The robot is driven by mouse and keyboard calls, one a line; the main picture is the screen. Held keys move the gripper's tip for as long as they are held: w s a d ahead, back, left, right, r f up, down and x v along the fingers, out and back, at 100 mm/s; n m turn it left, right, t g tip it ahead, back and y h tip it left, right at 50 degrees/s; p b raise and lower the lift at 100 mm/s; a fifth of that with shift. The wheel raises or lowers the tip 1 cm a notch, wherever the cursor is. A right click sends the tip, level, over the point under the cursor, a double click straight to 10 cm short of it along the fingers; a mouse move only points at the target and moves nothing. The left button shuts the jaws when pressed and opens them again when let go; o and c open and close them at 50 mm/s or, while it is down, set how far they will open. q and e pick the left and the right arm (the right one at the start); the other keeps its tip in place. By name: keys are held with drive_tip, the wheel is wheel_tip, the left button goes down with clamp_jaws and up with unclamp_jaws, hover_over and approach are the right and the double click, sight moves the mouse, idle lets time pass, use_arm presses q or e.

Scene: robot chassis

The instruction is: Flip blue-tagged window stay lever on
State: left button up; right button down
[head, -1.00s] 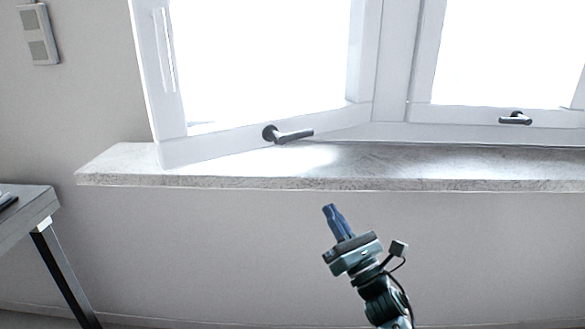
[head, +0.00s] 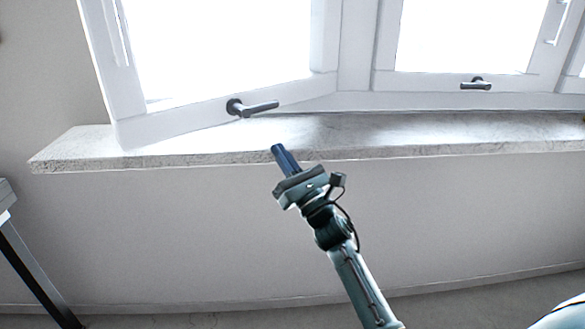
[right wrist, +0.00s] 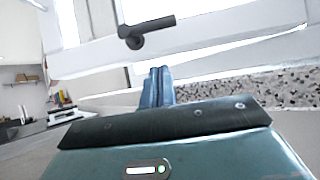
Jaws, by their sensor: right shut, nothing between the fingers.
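A dark lever handle (head: 250,108) sits on the bottom rail of the left, tilted-open window sash, its arm pointing right. A second dark lever (head: 476,84) sits on the right window's bottom rail. I see no blue tag on either. My right gripper (head: 279,151) is shut and empty, with blue fingers pointing up at the sill's front edge, below and right of the left lever and apart from it. In the right wrist view a dark lever (right wrist: 146,30) shows just beyond the shut fingertips (right wrist: 157,72). My left gripper is out of view.
A stone window sill (head: 85,150) runs under the windows, with its front edge close to my right gripper. The left sash (head: 135,130) slants out over the sill. A table (head: 8,200) stands at the left edge. The wall below the sill is clear.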

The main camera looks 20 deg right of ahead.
drive_tip(key=w+a+r+p, duration=0.1)
drive_tip(key=w+r, duration=0.2)
drive_tip(key=r, duration=0.2)
drive_tip(key=shift+r, duration=0.35)
drive_tip(key=shift+w, duration=0.1)
drive_tip(key=shift+r+n+y, duration=0.1)
drive_tip(key=shift+n+y, duration=0.3)
drive_tip(key=shift+n, duration=0.2)
